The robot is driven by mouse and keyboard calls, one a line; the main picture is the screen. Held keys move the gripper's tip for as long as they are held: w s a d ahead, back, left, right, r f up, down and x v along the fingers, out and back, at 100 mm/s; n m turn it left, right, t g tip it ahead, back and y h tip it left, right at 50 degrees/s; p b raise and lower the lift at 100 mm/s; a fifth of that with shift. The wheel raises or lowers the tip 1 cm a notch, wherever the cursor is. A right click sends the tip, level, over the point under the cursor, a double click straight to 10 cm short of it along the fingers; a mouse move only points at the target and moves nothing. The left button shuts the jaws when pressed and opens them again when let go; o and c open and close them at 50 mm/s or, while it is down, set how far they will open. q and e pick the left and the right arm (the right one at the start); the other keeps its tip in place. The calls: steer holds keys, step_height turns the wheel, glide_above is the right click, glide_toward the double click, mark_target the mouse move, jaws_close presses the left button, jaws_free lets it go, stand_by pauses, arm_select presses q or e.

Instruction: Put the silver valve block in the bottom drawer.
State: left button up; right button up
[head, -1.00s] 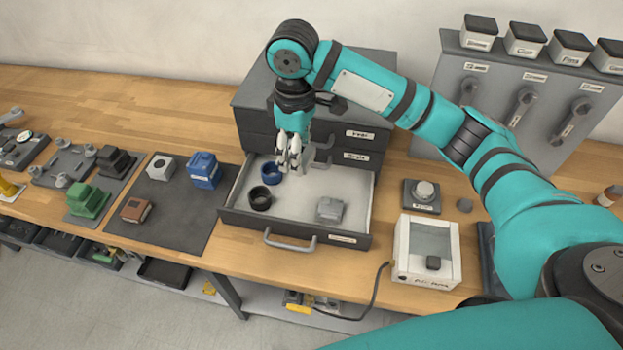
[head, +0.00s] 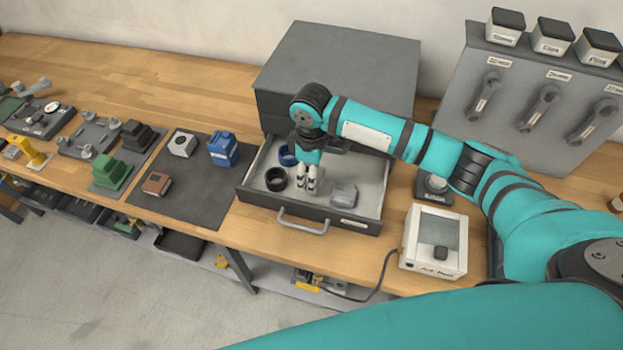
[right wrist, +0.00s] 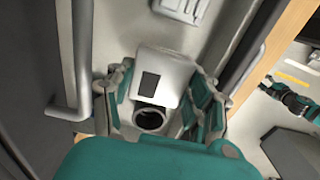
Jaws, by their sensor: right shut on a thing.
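The bottom drawer (head: 262,202) of the dark grey cabinet is pulled open. My right gripper (head: 307,186) points down over the middle of the drawer, between a black ring and a grey block. In the right wrist view my right gripper (right wrist: 165,108) is shut on the silver valve block (right wrist: 172,72), a pale block with a dark square and a round port. In the head view my fingers mostly hide the block. I cannot tell whether it touches the drawer floor.
The drawer holds a black ring (head: 276,179), a blue ring (head: 288,155) and a grey block (head: 343,195). Left of it, a dark mat (head: 205,195) carries several parts, including a blue block (head: 222,148). A white box (head: 434,241) stands right of the drawer.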

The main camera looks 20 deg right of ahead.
steer(key=shift+f, duration=1.85)
steer(key=o, duration=1)
steer(key=shift+f, duration=0.15)
steer(key=shift+o, duration=0.2)
step_height(320, 180, up, 12)
steer(key=shift+r+b, duration=0.2)
steer(key=shift+b, duration=0.5)
